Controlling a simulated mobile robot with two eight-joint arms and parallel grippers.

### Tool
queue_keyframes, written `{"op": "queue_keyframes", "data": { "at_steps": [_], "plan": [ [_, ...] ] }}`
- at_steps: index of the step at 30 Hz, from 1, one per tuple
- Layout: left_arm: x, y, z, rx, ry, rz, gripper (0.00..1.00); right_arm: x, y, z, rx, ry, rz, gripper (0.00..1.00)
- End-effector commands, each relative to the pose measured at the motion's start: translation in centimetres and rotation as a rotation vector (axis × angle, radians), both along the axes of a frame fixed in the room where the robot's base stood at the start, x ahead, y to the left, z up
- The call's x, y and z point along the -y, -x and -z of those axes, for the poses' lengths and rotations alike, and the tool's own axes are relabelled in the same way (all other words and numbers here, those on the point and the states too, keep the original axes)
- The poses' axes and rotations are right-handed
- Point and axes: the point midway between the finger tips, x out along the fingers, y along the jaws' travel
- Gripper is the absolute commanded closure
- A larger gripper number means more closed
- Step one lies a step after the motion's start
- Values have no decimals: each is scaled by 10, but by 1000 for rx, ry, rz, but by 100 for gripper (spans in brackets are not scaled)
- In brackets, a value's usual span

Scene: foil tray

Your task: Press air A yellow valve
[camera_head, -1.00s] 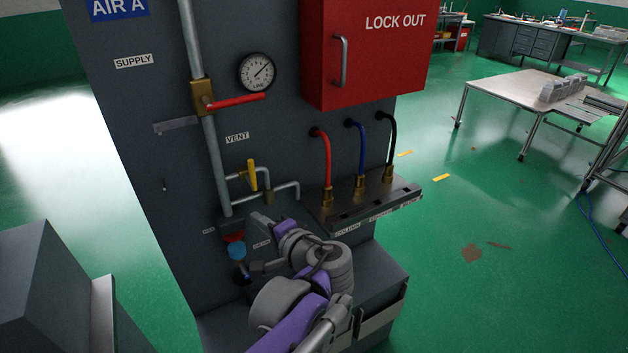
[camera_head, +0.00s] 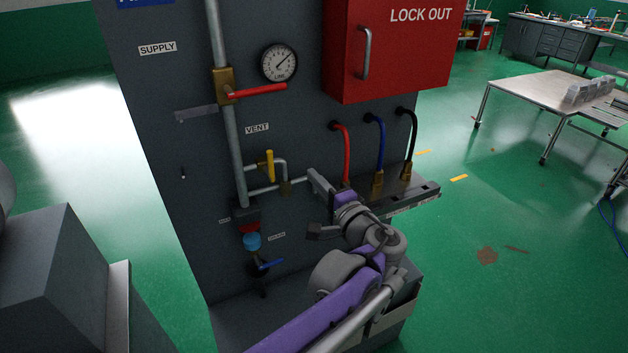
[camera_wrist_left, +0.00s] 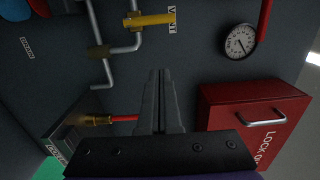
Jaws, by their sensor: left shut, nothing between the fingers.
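The yellow valve handle (camera_head: 270,165) stands upright on a thin grey pipe below the VENT label (camera_head: 257,128) of the dark panel. My left gripper (camera_head: 313,175) is to the right of the valve in the head view, with its fingers shut and empty. A gap shows between the fingertips and the yellow handle. In the left wrist view the shut fingers (camera_wrist_left: 160,75) point up the picture, and the yellow handle (camera_wrist_left: 150,19) lies beyond their tips near the top edge. My right gripper is not in view.
A red-handled supply valve (camera_head: 255,91) and a gauge (camera_head: 279,62) are above. The red LOCK OUT box (camera_head: 395,60) is at the upper right. Red, blue and black hoses (camera_head: 378,145) run to a ledge behind my arm. A blue-handled drain valve (camera_head: 268,264) is below.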

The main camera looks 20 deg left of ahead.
Motion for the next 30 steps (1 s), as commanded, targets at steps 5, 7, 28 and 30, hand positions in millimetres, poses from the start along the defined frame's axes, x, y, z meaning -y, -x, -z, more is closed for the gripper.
{"op": "queue_keyframes", "data": {
  "at_steps": [5, 7, 28, 30],
  "plan": [
    [-34, -24, -1, 1, -1, -5, 100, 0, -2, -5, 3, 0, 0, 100],
    [-45, -34, -1, 1, -1, -5, 100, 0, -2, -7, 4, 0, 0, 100],
    [-84, -16, 0, 0, 0, 0, 100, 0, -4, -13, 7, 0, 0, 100],
    [-84, -16, 0, 0, 0, 0, 100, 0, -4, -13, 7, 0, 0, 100]
  ]
}}
